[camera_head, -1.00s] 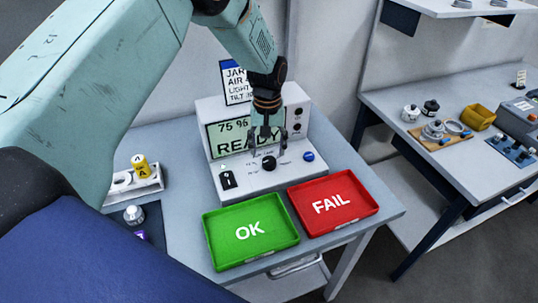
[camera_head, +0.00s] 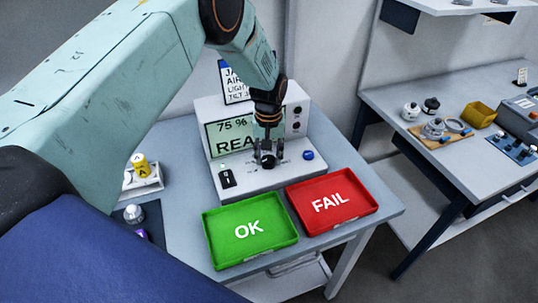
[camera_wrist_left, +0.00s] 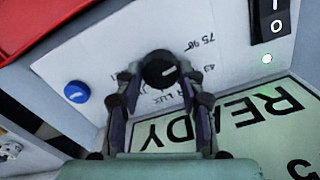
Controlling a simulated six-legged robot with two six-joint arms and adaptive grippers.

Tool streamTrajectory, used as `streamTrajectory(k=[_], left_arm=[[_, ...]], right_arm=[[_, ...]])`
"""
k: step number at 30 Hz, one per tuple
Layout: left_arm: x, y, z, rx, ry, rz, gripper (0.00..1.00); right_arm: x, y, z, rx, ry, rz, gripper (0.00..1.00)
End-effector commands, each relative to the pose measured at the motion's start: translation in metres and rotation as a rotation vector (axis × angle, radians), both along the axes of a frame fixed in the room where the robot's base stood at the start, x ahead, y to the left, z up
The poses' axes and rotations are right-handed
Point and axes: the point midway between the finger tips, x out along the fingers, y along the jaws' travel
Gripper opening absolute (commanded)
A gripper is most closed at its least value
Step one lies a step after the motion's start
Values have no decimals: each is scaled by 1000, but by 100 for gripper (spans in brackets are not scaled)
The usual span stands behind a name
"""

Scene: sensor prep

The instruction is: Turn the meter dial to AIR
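The black meter dial (camera_wrist_left: 160,70) sits on the sloped panel of the white meter (camera_head: 243,183). A short white mark on the dial points right in the left wrist view, towards small print there; I cannot read AIR on it. My left gripper (camera_head: 267,159) is over the dial, which it partly hides in the head view. In the left wrist view its two fingers (camera_wrist_left: 160,82) stand apart on either side of the dial, with small gaps showing. The meter's screen (camera_head: 232,138) reads 75 % and READY, partly covered by the gripper. My right gripper is not in view.
A blue button (camera_head: 308,155) and a black switch (camera_head: 227,179) flank the dial. A green OK tray (camera_head: 226,252) and a red FAIL tray (camera_head: 350,216) lie in front. A sign (camera_head: 234,82) stands behind the meter. A second bench (camera_head: 450,155) is at right.

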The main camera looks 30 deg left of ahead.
Motion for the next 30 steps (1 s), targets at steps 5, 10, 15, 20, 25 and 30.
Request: streamTrajectory(k=[5, 10, 15, 20, 25, 30], left_arm=[[1, -1, 0, -1, -3, 1, 16], [0, 0, 0, 0, -1, 1, 6], [0, -1, 0, -1, -2, -20, 6], [1, -1, 0, -1, -3, -85, 6], [1, -1, 0, -2, -2, -207, 6], [1, -1, 0, -3, -2, -365, 6]], right_arm=[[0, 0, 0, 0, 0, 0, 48], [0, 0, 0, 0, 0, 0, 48], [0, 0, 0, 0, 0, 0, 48], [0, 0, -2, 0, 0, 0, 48], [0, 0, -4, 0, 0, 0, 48], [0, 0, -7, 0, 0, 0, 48]])
